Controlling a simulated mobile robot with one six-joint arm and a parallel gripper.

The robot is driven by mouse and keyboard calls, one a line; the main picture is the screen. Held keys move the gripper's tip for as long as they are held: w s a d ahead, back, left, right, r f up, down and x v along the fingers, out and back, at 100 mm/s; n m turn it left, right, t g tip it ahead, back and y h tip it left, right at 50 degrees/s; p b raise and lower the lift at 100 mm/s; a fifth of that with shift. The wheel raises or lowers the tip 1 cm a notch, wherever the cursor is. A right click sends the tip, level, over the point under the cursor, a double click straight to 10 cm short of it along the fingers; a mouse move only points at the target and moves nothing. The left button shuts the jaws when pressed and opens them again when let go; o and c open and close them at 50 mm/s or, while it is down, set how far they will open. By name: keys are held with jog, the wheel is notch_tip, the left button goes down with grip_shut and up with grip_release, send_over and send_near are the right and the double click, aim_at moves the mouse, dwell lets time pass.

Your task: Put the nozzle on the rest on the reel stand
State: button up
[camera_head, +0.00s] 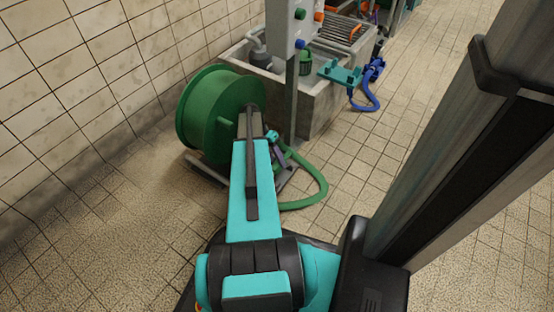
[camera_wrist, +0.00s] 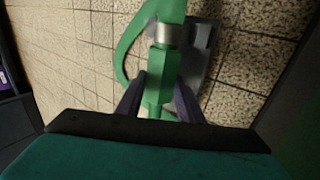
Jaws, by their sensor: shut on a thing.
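The green nozzle (camera_wrist: 162,75) with a silver collar (camera_wrist: 165,34) sits between the two dark fingers of my gripper (camera_wrist: 159,100) in the wrist view. My gripper is shut on it. A green hose (camera_wrist: 127,55) curves beside it at the left. The green reel (camera_head: 212,108) stands near the wall in the head view, on a grey reel stand (camera_head: 205,176) low to the floor. My arm covers part of the stand, and I cannot make out the rest clearly. A grey plate (camera_wrist: 198,50) lies behind the nozzle; I cannot tell whether it is the rest.
Green hose (camera_head: 322,187) loops on the tiled floor right of the stand. A grey post (camera_head: 291,105) with coloured buttons rises behind my arm. A concrete trough (camera_head: 318,118) holds pipe fittings, and a blue hose (camera_head: 368,98) hangs at its side. Floor at right is clear.

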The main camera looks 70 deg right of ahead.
aim_at(276, 165)
jog(key=shift+f, duration=1.6)
jog(key=o, duration=1.4)
jog(key=shift+w+f, duration=0.1)
jog(key=shift+w, duration=0.1)
